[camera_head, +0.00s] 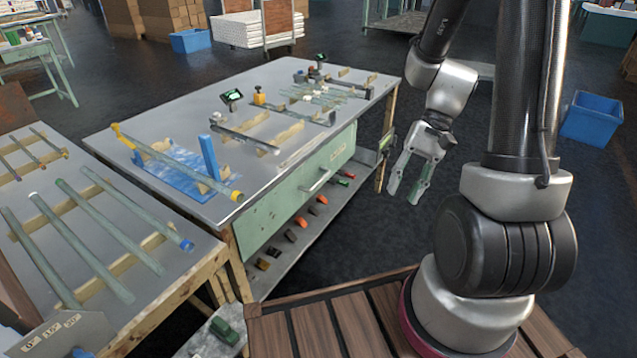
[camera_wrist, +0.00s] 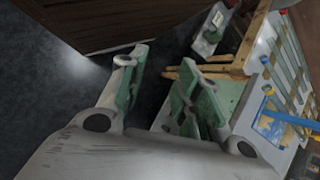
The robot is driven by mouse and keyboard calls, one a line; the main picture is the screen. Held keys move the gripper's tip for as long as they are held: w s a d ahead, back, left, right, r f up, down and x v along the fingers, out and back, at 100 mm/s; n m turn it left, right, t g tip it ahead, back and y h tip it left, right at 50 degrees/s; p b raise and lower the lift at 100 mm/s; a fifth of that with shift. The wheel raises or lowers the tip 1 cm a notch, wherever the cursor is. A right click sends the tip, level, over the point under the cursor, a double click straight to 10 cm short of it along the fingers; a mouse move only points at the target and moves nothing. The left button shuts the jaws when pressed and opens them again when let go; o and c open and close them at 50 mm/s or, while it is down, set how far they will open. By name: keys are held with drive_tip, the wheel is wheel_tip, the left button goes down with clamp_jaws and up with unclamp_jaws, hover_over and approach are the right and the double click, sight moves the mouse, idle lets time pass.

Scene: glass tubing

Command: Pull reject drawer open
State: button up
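The drawer (camera_head: 290,200) has a pale green front in the near long side of the middle workbench (camera_head: 130,140). It appears shut, flush with the bench side. A light bar handle (camera_head: 318,182) sits on its front, and a small label (camera_head: 337,152) too small to read is near the top edge. My gripper (camera_head: 406,196) hangs to the right of the drawer, clear of the handle, fingers pointing down. The fingers are apart with nothing between them. In the wrist view my gripper (camera_wrist: 158,88) is also open, with the bench behind it at right; the handle cannot be made out there.
A lower shelf (camera_head: 285,250) under the drawer holds several small coloured items. A blue stand (camera_head: 208,158) and glass tubes are on the bench top. A second table (camera_head: 90,290) with tubes stands at left. The floor (camera_head: 375,225) between bench and gripper is clear.

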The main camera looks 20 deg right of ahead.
drive_tip(key=w+a+f+m+t+y, duration=0.1)
drive_tip(key=w+a+f+m+y, duration=0.15)
drive_tip(key=f, duration=0.35)
drive_tip(key=w+a+f+m+t+y, duration=0.1)
drive_tip(key=w+a+f+y, duration=0.3)
drive_tip(key=f, duration=0.3)
drive_tip(key=t+h, duration=0.2)
drive_tip(key=t, duration=1.1)
approach(320, 182)
drive_tip(key=x, duration=0.4)
drive_tip(key=shift+m, duration=0.25)
drive_tip(key=x, duration=0.6)
drive_tip(key=shift+w+a+f, duration=0.15)
drive_tip(key=shift+w, duration=0.15)
clamp_jaws()
